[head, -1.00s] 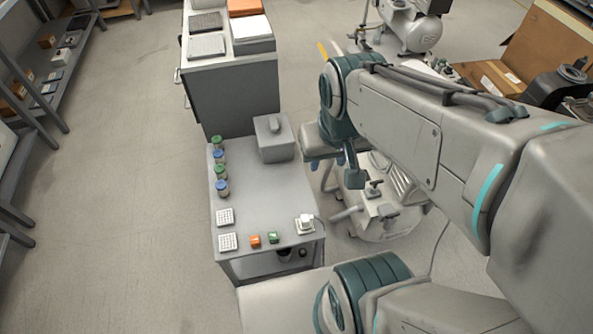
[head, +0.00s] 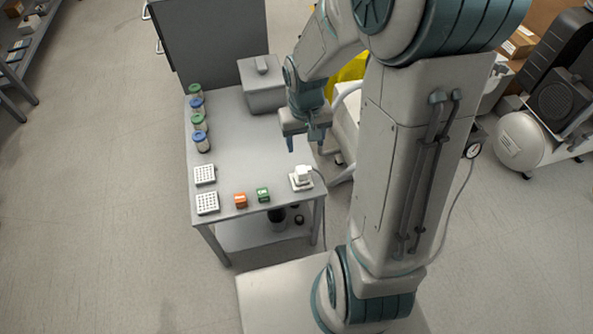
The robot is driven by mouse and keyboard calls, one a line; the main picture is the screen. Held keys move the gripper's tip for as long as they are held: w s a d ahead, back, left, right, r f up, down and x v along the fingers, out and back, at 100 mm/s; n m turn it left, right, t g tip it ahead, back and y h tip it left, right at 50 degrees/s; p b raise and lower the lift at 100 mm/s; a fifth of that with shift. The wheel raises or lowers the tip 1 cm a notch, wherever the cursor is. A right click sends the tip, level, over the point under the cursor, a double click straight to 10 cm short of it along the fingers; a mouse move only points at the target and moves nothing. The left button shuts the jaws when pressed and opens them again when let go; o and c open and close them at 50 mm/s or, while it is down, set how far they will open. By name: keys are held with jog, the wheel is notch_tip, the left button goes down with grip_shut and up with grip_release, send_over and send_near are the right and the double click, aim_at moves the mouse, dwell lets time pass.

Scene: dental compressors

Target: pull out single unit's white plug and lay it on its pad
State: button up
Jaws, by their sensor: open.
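The white plug (head: 303,172) stands at the front right corner of the grey table and appears seated in a small white base (head: 300,185). A thin cable runs from its right side over the table edge. My gripper (head: 305,144) points down just behind and above the plug, open and empty, apart from it. Two white dotted square pads, a rear one (head: 205,174) and a front one (head: 207,203), lie at the table's left front. I cannot tell which of them belongs to the single unit.
An orange block (head: 240,200) and a green block (head: 263,195) sit along the front edge of the table (head: 235,150). Several capped jars (head: 200,141) line the left edge. A grey lidded box (head: 262,86) stands behind. A compressor (head: 527,139) stands on the floor at right.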

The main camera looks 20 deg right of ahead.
jog(key=b, duration=0.3)
send_over(301, 169)
notch_tip(301, 169, down, 8)
jog(key=shift+r, duration=0.1)
jog(key=shift+p, duration=0.3)
notch_tip(301, 169, down, 9)
jog(key=b, duration=0.7)
jog(key=shift+r, duration=0.1)
dwell(0.4)
grip_shut()
jog(key=shift+r+p, duration=2.55)
jog(key=shift+r, duration=0.45)
